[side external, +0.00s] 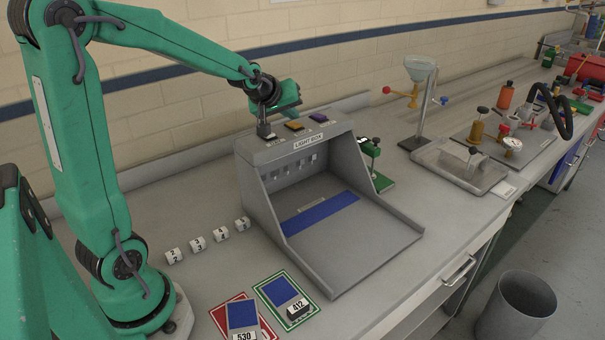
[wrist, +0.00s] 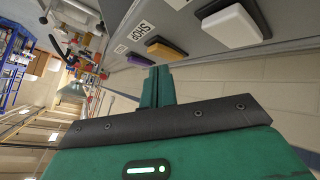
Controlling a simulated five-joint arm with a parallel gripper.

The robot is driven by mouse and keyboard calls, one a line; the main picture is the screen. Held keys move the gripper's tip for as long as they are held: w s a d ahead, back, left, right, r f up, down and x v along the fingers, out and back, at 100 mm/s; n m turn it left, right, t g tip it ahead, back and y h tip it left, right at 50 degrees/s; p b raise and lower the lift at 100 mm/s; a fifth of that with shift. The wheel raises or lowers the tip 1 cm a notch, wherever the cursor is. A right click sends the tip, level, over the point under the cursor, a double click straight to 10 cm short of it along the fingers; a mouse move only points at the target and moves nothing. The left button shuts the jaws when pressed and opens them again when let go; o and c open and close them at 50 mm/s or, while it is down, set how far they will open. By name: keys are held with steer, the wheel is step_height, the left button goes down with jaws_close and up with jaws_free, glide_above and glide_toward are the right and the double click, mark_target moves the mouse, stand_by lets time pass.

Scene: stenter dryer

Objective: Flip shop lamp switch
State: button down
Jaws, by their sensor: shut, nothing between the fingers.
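The light box (side external: 345,135) is a grey open-fronted housing with a row of coloured rocker switches along its top. In the side view the orange switch (side external: 294,125) sits mid-row and the purple switch (side external: 318,117) to its right. The wrist view shows a white switch (wrist: 229,26), the orange switch (wrist: 164,51) and the purple switch (wrist: 139,59). A label (wrist: 141,30) reading "SHOP" appears beside the orange switch. My gripper (side external: 264,133) is shut and empty, pointing down at the left end of the box top, by the white switch. I cannot tell whether it touches anything.
White numbered cubes (side external: 198,244) stand in a row left of the box. Red and green framed cards (side external: 287,298) lie in front. A small green stand (side external: 374,165) is close to the box's right side. A wall runs behind the bench.

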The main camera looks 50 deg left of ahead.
steer(key=shift+r, duration=0.25)
steer(key=shift+d+r, duration=0.2)
steer(key=shift+r, duration=1.05)
steer(key=shift+d+r, duration=0.2)
steer(key=shift+r, duration=1)
steer(key=shift+d, duration=0.1)
steer(key=s+d+f+m+g+h, duration=0.1)
steer(key=s+d+m, duration=0.4)
steer(key=s, duration=0.7)
steer(key=s+d+f+m+g+h, duration=0.2)
steer(key=s+d+m, duration=0.3)
steer(key=s+d, duration=0.5)
steer(key=shift+s+f+m, duration=0.3)
steer(key=shift+s+f, duration=0.35)
steer(key=shift+s, duration=0.25)
steer(key=shift+d, duration=0.1)
